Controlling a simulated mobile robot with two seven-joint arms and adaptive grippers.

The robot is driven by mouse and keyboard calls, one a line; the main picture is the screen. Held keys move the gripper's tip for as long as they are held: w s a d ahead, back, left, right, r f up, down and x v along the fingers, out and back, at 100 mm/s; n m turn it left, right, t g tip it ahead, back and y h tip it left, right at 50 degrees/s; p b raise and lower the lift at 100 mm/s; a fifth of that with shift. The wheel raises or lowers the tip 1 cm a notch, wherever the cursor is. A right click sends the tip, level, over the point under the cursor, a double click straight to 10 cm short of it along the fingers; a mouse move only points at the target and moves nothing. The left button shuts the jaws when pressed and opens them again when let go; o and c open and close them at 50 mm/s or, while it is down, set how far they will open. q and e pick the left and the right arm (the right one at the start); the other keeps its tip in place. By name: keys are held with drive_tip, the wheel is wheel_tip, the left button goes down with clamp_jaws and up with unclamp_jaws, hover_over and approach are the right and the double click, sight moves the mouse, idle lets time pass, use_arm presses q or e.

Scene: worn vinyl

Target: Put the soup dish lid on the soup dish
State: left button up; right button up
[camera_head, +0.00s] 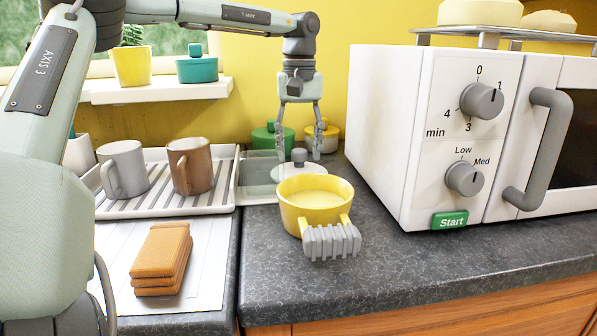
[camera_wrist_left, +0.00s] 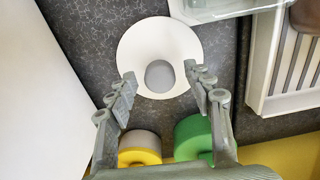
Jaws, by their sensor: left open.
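The soup dish (camera_head: 315,213) is a round yellow bowl with pale yellow contents, uncovered on the dark counter in the head view. The soup dish lid (camera_head: 292,174) is a white disc with a grey knob, just behind the dish and partly hidden by it. In the left wrist view the lid (camera_wrist_left: 158,35) lies flat with its knob between the fingertips. My left gripper (camera_head: 298,152) points down at the lid, open and empty; it also shows in the left wrist view (camera_wrist_left: 164,82). I cannot tell its exact height above the knob. My right gripper is not in view.
A white microwave (camera_head: 405,130) stands close on the right. A dish rack (camera_head: 165,207) with two mugs is on the left. Green (camera_head: 263,138) and yellow (camera_head: 331,135) lidded pots stand behind the gripper. A grey ribbed piece (camera_head: 331,241) sits in front of the dish.

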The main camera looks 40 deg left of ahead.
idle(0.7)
use_arm(q)
drive_tip(key=shift+p, duration=0.4)
drive_tip(key=shift+c, duration=0.5)
clamp_jaws()
